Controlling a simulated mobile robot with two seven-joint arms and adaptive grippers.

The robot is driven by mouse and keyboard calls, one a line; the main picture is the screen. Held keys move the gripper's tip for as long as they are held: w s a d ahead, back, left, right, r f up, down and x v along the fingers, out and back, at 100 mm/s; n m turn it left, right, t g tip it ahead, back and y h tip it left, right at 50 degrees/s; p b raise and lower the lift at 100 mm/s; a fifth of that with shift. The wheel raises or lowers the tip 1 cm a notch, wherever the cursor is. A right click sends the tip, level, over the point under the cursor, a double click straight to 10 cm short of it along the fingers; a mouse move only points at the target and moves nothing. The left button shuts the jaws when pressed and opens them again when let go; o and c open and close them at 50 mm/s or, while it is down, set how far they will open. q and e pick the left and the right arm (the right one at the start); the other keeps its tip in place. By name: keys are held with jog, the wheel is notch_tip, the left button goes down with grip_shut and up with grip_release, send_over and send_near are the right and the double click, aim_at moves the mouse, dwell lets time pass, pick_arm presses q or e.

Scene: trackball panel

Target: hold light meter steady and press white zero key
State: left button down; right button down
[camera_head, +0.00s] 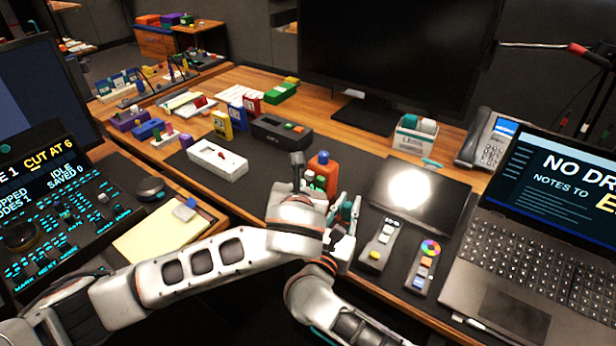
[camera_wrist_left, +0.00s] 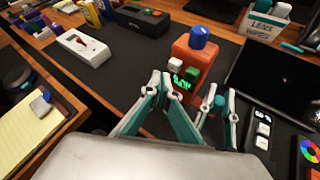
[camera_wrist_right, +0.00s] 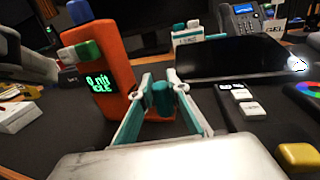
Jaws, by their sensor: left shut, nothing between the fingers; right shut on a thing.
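The light meter is an orange upright block (camera_head: 325,163) with a blue dome on top. In the left wrist view the meter (camera_wrist_left: 188,55) shows a white key (camera_wrist_left: 176,64), a green key (camera_wrist_left: 193,73) and a lit display. In the right wrist view the meter (camera_wrist_right: 110,75) display reads about "0 nit IDLE". My left gripper (camera_wrist_left: 161,78) is shut and empty, its tips in front of the meter near the white key; contact cannot be told. My right gripper (camera_wrist_right: 160,82) is shut on a teal post, apparently the meter's side grip; it also shows in the head view (camera_head: 345,212).
A bright panel (camera_head: 420,190) lies right of the meter, with two small remotes (camera_head: 380,243) before it. A white switch box (camera_head: 217,158) and a dark box (camera_head: 281,132) stand left and behind. A laptop (camera_head: 545,230) stands right. The dark mat is clear between them.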

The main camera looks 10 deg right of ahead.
pick_arm(q)
jog(key=shift+w+d, duration=0.1)
jog(key=shift+d, duration=0.05)
dwell(0.5)
jog(key=shift+w+d, duration=0.15)
jog(key=shift+w, duration=0.05)
jog(key=shift+w+d, duration=0.35)
dwell(1.0)
jog(key=shift+s+a, duration=0.65)
jog(key=shift+a, duration=0.05)
jog(key=s+a, duration=0.3)
jog(key=shift+s+a, duration=0.2)
jog(key=shift+a, duration=0.1)
dwell(0.5)
dwell(0.6)
